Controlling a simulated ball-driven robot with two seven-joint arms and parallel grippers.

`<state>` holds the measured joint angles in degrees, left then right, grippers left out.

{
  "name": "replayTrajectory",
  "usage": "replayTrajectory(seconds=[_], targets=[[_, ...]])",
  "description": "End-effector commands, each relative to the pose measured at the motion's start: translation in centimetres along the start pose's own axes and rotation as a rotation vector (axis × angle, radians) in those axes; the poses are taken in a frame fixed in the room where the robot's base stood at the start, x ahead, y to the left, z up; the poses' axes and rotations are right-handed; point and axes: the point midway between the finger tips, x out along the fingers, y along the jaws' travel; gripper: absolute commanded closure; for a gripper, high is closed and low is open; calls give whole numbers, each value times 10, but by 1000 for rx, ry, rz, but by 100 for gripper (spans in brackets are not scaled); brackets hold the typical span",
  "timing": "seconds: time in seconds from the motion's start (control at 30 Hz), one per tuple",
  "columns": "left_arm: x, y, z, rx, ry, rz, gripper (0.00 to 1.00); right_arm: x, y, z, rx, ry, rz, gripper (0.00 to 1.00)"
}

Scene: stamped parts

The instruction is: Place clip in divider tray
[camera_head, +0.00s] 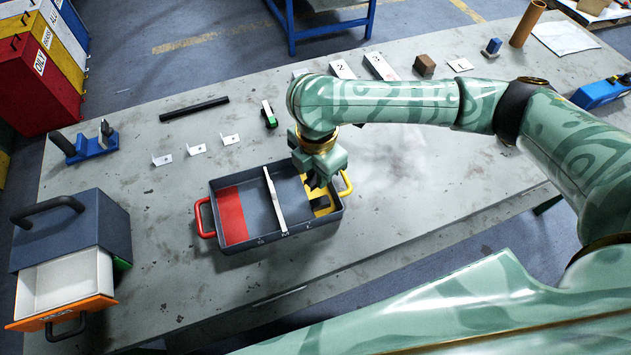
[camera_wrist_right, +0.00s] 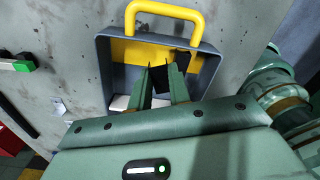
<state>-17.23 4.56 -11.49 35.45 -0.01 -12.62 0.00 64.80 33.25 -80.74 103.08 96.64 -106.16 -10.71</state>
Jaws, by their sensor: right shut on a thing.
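The divider tray (camera_head: 212,193) is a dark grey box on the table with a red handle at left and a yellow one at right. A white divider (camera_head: 274,200) separates its red-floored side from its yellow-floored side. My right gripper (camera_head: 319,183) points down into the yellow side. In the right wrist view, the fingers (camera_wrist_right: 162,74) of this gripper are shut on a small dark piece between them, seemingly the clip; its shape is mostly hidden. The tray's wall (camera_wrist_right: 106,72) and yellow handle show beyond the fingers. My left gripper is not in view.
A dark box with an open drawer (camera_head: 66,281) stands at left. The table front right of the tray is clear.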

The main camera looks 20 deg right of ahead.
Motion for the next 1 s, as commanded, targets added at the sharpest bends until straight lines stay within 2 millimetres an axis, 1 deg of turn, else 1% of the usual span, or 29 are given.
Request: replayTrajectory(seconds=[0.17, 0.2, 0.3, 0.37, 0.57, 0.73, 0.77, 1.0], targets=[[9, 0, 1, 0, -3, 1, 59, 12, 6, 6, 2, 1, -1, 100], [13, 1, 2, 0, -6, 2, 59, 18, 8, 9, 2, 2, -2, 100], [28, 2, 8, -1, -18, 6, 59, 40, 7, 8, -1, 2, -4, 100], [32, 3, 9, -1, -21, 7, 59, 46, 7, 8, -2, 1, -3, 100], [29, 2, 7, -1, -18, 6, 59, 42, 7, 8, -1, -2, 3, 100], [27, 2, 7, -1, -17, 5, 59, 44, 7, 8, 0, -2, 2, 100], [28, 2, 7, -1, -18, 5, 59, 44, 7, 8, 0, -2, 3, 73], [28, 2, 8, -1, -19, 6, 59, 44, 7, 8, -1, -1, 2, 72]])
